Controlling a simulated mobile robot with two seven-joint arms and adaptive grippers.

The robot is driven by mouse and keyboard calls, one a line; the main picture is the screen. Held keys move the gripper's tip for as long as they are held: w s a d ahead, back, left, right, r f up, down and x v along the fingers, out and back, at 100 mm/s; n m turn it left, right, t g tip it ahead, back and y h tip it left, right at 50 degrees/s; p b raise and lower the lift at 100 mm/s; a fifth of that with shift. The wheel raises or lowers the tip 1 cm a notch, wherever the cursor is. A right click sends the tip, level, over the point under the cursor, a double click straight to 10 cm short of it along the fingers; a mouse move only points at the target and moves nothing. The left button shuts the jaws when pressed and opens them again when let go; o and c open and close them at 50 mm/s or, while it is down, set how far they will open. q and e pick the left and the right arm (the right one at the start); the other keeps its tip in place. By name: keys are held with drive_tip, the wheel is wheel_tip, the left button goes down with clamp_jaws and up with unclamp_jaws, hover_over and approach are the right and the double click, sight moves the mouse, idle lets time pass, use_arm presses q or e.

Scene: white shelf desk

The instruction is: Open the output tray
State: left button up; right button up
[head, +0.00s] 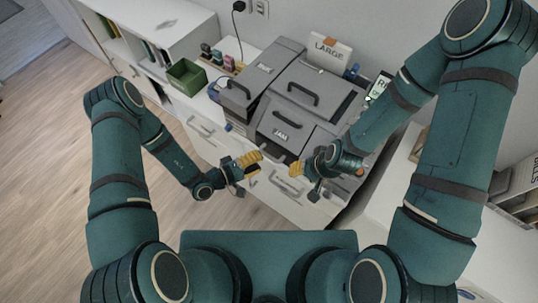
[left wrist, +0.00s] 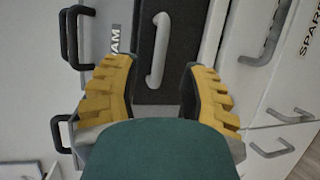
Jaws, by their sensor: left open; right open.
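The grey machine (head: 292,118) stands on the white desk, with black handles and a JAM label on its front. In the left wrist view, a dark panel (left wrist: 180,35) with a pale grey upright handle (left wrist: 158,48) is beside the JAM label; I cannot tell for certain that it is the output tray. My left gripper (head: 247,163) is open in front of the machine's lower front; its yellow fingers (left wrist: 160,75) are on either side of the handle's lower end, apart from it. My right gripper (head: 300,168) is open to the right, near the machine's front.
White drawers with grey handles (head: 287,184) are below the machine. A smaller grey machine (head: 262,72), a green box (head: 187,75) and a LARGE sign (head: 329,50) stand nearby. A drawer labelled SPARE (left wrist: 300,45) shows at right. Wooden floor (head: 50,150) is free at left.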

sight(269, 155)
use_arm(q)
drive_tip(key=shift+x, duration=2.55)
clamp_jaws()
